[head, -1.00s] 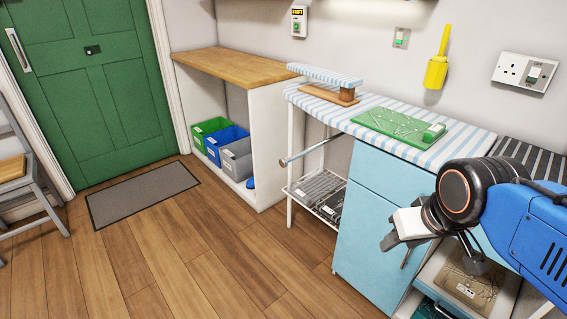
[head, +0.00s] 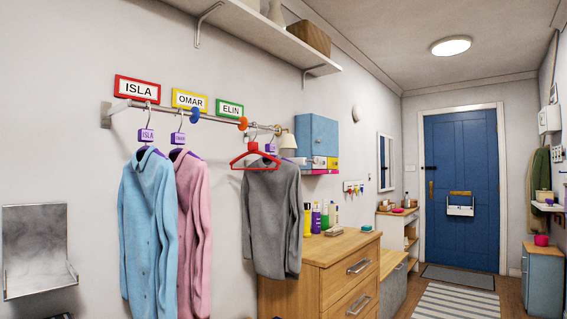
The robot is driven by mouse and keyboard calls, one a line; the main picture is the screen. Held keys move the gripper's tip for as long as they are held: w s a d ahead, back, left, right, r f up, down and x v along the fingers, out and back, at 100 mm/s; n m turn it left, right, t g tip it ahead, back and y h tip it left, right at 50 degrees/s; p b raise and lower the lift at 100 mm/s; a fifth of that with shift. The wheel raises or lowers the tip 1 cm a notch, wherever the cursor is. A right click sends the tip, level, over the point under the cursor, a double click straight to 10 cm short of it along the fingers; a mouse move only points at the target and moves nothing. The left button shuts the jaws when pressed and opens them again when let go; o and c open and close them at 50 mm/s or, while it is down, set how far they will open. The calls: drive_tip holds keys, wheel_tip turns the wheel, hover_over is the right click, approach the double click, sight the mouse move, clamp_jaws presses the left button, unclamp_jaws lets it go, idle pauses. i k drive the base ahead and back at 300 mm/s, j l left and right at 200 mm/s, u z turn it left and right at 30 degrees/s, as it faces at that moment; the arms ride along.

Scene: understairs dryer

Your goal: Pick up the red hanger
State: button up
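The red hanger (head: 254,154) hangs empty from the wall rail (head: 178,115), towards the rail's right part. It is in front of the upper part of a grey garment (head: 272,220). A purple hanger with a tag (head: 271,148) is close beside it on the right. My gripper is not in the present head view, so whether it is open or shut does not show.
A blue shirt (head: 147,230) and a pink shirt (head: 192,225) hang on the rail's left part, under name signs. A wooden drawer unit (head: 335,268) with bottles stands below and right. A shelf (head: 262,32) is above. Floor shows near the blue door (head: 460,190).

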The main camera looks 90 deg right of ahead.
sight(253, 146)
drive_tip(key=z, duration=2.6)
drive_tip(key=j+u, duration=0.15)
drive_tip(key=u, duration=1.4)
drive_tip(key=k+l+u, duration=0.1)
drive_tip(key=u, duration=1.8)
drive_tip(key=k+l+z, duration=0.1)
drive_tip(key=k+z, duration=0.15)
drive_tip(key=k, duration=0.4)
drive_tip(key=z, duration=1.75)
